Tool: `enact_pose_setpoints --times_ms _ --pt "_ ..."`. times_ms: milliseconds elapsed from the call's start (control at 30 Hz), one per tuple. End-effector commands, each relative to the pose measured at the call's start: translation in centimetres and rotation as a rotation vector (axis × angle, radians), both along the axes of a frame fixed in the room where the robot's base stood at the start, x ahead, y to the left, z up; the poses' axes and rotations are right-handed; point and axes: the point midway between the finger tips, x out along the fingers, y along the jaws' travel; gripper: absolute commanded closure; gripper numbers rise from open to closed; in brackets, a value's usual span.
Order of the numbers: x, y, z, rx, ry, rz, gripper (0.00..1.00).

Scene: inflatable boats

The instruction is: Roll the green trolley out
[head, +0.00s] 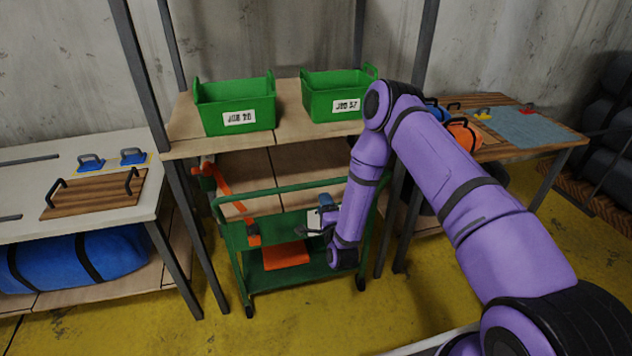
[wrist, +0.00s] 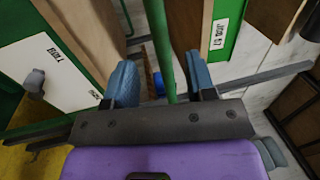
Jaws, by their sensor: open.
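The green trolley (head: 243,268) stands under the wooden shelf in the head view, its rail handle across the top front. An orange flat piece (head: 287,254) lies on its lower deck, and an orange strap-like piece (head: 252,232) stands at its left. My gripper (head: 322,208) is at the right part of the rail. In the wrist view, its blue-grey fingers (wrist: 161,80) are apart, with the green rail (wrist: 161,35) running between them, gaps showing on both sides. A white label plate (wrist: 48,75) shows at the left there. My arm hides the trolley's right side in the head view.
Two green bins (head: 236,100) stand on the shelf (head: 190,141) above the trolley. A white table (head: 110,208) with a blue roll (head: 80,258) below is at the left, a wooden table (head: 545,150) at the right. The yellow floor (head: 200,335) in front is clear.

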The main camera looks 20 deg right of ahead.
Motion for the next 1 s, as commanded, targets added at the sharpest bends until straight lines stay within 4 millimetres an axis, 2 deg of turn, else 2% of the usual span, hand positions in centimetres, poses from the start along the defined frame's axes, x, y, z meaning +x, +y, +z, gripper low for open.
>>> enact_pose_setpoints --times_ms 133,267,700,1000 --pt "0.2 0.0 -0.2 0.010 -0.010 -0.004 0.49" --pt "1.7 0.0 0.1 0.010 -0.012 -0.004 0.49" --pt "8.7 0.0 1.5 0.009 -0.010 -0.004 0.49" --pt "10.4 0.0 1.8 0.009 -0.007 -0.003 0.49"
